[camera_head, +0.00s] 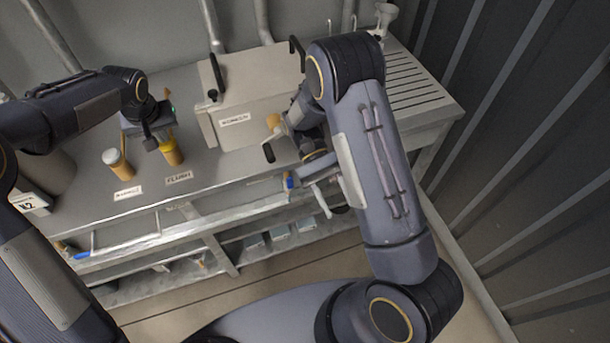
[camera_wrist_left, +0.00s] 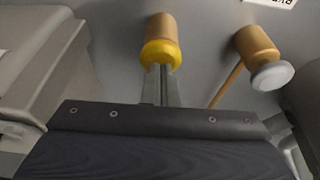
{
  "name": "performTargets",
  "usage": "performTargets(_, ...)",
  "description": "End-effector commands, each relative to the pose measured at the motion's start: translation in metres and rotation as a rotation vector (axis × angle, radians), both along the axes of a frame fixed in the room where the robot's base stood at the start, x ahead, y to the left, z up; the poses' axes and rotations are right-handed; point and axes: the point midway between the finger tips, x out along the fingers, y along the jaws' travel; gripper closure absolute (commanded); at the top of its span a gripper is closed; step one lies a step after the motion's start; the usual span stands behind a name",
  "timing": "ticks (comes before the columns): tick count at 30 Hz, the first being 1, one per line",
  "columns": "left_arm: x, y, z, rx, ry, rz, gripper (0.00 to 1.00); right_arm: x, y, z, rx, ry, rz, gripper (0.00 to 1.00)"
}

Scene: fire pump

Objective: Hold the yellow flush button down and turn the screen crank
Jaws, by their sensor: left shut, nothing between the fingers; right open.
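The yellow flush button (camera_head: 171,149) is a yellow cap on a tan cylinder, behind the flush label on the bench. It also shows in the left wrist view (camera_wrist_left: 160,55). My left gripper (camera_head: 149,140) is shut and empty. In the left wrist view its fingertips (camera_wrist_left: 160,72) overlap the yellow cap; how far the cap is pressed I cannot tell. A tan knob (camera_head: 274,122), apparently the screen crank's, is at the front right of the grey box (camera_head: 225,95). My right gripper (camera_head: 281,139) is open close beside this knob, partly hidden by my forearm; contact is unclear.
A similar tan button with a white cap (camera_head: 112,157) stands just left of the yellow one. It also shows in the left wrist view (camera_wrist_left: 272,74). A slatted tray (camera_head: 413,80) is at the right. Black handles rise from the box. Blue-tipped handles are along the bench front.

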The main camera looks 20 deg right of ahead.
Motion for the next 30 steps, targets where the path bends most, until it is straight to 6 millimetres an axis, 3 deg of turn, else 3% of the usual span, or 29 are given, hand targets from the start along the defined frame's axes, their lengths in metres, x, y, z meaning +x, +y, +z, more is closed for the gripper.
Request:
performTargets(1, 0.000, 0.001, -0.002, 0.002, 0.003, 0.001, 1.00, -0.007, -0.006, -0.005, 0.060, 0.023, -0.066, 0.66)
performTargets(6, 0.000, 0.001, -0.002, 0.002, 0.003, 0.001, 1.00, -0.034, -0.015, -0.021, 0.376, 0.061, -0.359, 0.88)
performTargets(9, 0.000, 0.000, -0.002, 0.001, 0.003, 0.000, 1.00, -0.044, -0.004, -0.030, 0.624, 0.053, -0.564, 1.00)
performTargets(11, 0.000, 0.000, -0.002, 0.001, 0.003, 0.000, 1.00, -0.045, 0.011, -0.034, 0.808, 0.033, -0.701, 1.00)
performTargets(15, -0.001, 0.000, -0.002, 0.001, 0.003, 0.000, 1.00, -0.025, 0.050, -0.037, 1.265, -0.120, -1.075, 1.00)
performTargets(19, -0.001, 0.000, -0.001, 0.001, 0.003, 0.000, 1.00, 0.012, 0.065, -0.038, 1.555, -0.401, -1.434, 1.00)
performTargets(24, -0.001, 0.000, -0.001, 0.001, 0.003, 0.000, 1.00, 0.054, 0.051, -0.047, 1.652, -0.841, -1.813, 1.00)
performTargets(30, -0.001, 0.000, -0.001, 0.001, 0.003, 0.000, 1.00, 0.076, 0.031, -0.059, 1.580, -1.158, -2.015, 1.00)
